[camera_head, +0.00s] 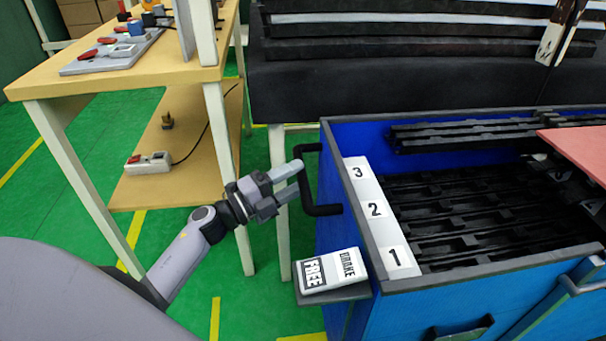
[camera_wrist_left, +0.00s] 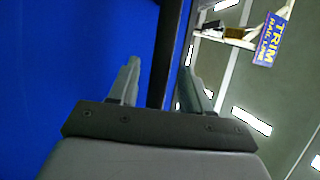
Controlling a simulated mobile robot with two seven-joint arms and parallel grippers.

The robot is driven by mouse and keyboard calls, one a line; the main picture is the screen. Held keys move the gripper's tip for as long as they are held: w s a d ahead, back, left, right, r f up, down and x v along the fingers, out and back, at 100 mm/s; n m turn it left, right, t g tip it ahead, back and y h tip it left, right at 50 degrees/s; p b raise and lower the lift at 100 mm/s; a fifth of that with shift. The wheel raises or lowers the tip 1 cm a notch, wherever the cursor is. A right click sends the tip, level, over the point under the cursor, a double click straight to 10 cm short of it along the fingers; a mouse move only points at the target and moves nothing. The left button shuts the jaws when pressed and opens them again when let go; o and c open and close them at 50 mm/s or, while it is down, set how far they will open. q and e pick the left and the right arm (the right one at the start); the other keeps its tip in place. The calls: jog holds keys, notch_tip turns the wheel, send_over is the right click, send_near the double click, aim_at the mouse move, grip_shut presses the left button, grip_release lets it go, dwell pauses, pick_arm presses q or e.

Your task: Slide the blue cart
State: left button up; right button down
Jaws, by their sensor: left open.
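The blue cart (camera_head: 345,260) stands at the right in the head view, an open-topped box with a grey rim. Its black bar handle (camera_head: 321,209) sticks out from the left side. My left gripper (camera_head: 296,178) is open at this handle, its fingertips close to the upright part. In the left wrist view, the dark handle bar (camera_wrist_left: 166,50) runs between the two open fingers of the gripper (camera_wrist_left: 158,68), with the blue cart wall (camera_wrist_left: 60,70) to the left. I cannot tell whether the fingers touch the bar. My right gripper is not in view.
A white FREE/BRAKE block (camera_head: 329,272) sits on a ledge at the cart's near left corner. Black trim strips (camera_head: 470,215) lie inside, beside a plate numbered 1 to 3 (camera_head: 375,210). A wooden workbench (camera_head: 110,75) stands left. Green floor (camera_head: 265,290) shows between.

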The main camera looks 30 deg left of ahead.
pick_arm(q)
jog(key=shift+x, duration=1.15)
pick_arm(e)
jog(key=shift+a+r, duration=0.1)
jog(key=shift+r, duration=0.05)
